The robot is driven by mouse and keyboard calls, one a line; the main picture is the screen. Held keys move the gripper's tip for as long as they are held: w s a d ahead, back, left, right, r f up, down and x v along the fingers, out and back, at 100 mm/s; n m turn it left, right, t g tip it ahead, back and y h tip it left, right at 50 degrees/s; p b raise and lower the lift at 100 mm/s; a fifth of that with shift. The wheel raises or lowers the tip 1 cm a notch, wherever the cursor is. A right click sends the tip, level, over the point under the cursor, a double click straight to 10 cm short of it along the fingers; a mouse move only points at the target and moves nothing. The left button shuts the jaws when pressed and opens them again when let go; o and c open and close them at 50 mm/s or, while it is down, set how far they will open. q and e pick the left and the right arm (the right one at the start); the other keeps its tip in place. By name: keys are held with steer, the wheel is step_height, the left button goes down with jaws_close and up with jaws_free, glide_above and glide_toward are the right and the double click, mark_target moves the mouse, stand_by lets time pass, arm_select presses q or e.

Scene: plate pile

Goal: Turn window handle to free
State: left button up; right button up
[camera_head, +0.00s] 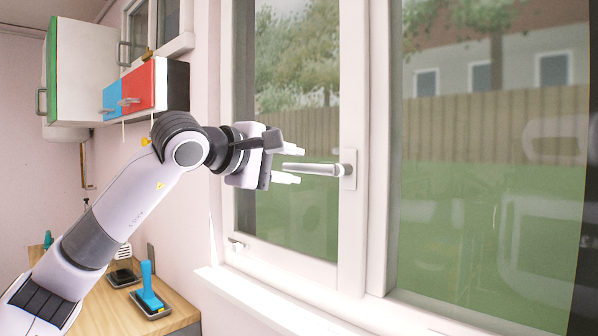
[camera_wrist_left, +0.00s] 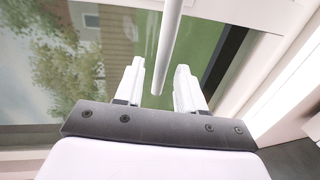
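The window handle (camera_head: 315,169) is a white lever on a plate on the window frame's middle post. It lies about horizontal, with its free end pointing left toward my left gripper. My left gripper (camera_head: 292,165) is open, with one finger above and one below the level of the handle's tip. In the left wrist view the handle (camera_wrist_left: 167,45) comes down from the top, and its end reaches between the two fingertips of the gripper (camera_wrist_left: 158,75). I see gaps on both sides, so the gripper does not appear to hold it. My right gripper is not in view.
The window frame (camera_head: 353,230) and the sill (camera_head: 290,305) are close to the left arm. Wall cabinets (camera_head: 85,65) with red and blue fronts hang behind the arm. A wooden counter (camera_head: 105,310) at lower left carries a blue-handled tool (camera_head: 150,290).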

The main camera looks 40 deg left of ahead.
arm_select(q)
steer(key=v, duration=0.3)
steer(key=shift+s, duration=0.35)
